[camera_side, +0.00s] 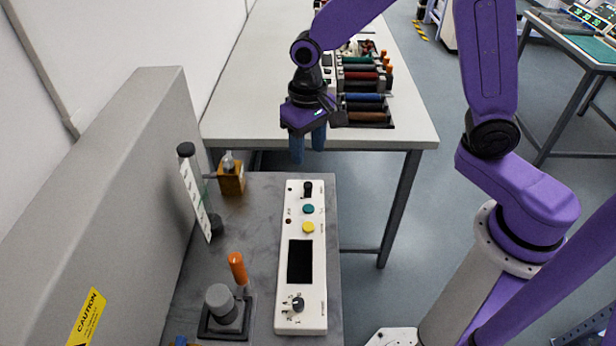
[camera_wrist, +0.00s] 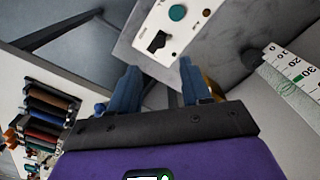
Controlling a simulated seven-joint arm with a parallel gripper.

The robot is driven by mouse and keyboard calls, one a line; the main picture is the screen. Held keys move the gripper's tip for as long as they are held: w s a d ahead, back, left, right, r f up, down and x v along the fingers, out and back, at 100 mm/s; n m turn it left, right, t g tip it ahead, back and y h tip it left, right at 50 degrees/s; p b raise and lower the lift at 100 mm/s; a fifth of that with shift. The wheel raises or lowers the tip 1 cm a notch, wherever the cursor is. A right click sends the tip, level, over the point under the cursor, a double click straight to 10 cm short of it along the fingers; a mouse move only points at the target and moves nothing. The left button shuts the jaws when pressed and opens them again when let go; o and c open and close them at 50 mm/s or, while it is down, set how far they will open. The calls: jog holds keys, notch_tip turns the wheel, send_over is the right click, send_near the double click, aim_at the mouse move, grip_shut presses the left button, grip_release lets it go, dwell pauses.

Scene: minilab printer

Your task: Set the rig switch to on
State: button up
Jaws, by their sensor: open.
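The rig is a long white control panel (camera_side: 318,260) on a grey bench. Its black switch (camera_side: 308,188) sits at the far end, above a teal button (camera_side: 308,209) and a yellow button (camera_side: 308,228). The switch (camera_wrist: 157,42) also shows in the wrist view, just ahead of the fingertips; I cannot tell which position it is in. My gripper (camera_side: 308,147) points down beyond the panel's far end, above and apart from the switch. Its blue fingers (camera_wrist: 158,78) are spread in the wrist view, with nothing between them.
A graduated cylinder (camera_side: 195,195) and an orange block (camera_side: 231,180) stand left of the panel. An orange-handled tool (camera_side: 238,269) and a grey knob-topped device (camera_side: 222,305) stand nearer. A white table (camera_side: 260,80) with a tool rack lies behind. The grey wall closes the left.

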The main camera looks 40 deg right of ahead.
aim_at(308, 184)
notch_tip(308, 184, down, 9)
jog(key=shift+f, duration=0.1)
dwell(0.3)
